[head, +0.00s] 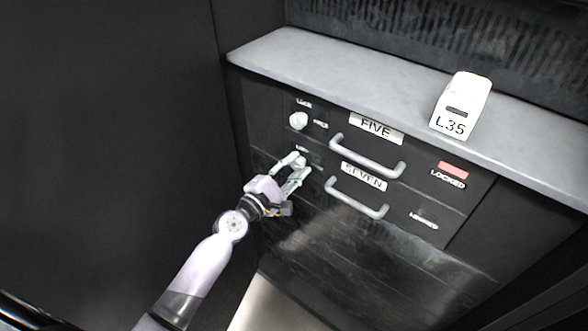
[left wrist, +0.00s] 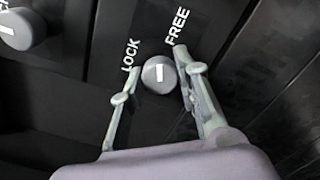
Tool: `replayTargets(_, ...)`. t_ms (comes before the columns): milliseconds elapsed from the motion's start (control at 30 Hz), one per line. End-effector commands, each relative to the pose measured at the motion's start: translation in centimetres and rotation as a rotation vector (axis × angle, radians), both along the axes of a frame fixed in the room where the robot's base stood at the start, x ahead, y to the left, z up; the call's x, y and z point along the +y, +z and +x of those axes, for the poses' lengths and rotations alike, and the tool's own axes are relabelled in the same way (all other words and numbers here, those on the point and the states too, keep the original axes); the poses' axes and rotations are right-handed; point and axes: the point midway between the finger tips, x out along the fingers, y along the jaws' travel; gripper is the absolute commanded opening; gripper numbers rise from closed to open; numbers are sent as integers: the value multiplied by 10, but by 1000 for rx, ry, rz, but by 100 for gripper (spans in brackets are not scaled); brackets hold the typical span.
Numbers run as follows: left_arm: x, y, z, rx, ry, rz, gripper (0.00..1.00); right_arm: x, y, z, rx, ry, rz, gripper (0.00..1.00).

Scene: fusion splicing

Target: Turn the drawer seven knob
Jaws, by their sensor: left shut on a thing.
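The drawer seven knob (left wrist: 159,76) is a round grey knob with a short white mark, seen in the left wrist view between the words LOCK and FREE. The mark points roughly between the two words. My left gripper (left wrist: 154,78) has one finger on each side of the knob and is shut on it. In the head view my left gripper (head: 302,164) reaches the drawer seven front, left of the SEVEN label (head: 363,176), and mostly hides the knob. The drawer seven handle (head: 356,203) is to the right. My right gripper is not in view.
Drawer five is just above, with its knob (head: 298,121), handle (head: 366,162) and a red LOCKED sign (head: 452,169). A dark wall (head: 110,130) is at the left.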

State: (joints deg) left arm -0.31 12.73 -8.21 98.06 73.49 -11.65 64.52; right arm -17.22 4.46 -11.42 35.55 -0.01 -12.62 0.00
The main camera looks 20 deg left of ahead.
Motion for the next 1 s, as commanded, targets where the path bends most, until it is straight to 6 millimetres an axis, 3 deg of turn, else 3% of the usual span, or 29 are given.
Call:
replayTargets(500, 0, -1, 0, -118, -2, 334, 1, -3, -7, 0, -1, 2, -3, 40)
replayTargets(1000, 0, -1, 0, -145, -1, 406, 1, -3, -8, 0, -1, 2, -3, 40)
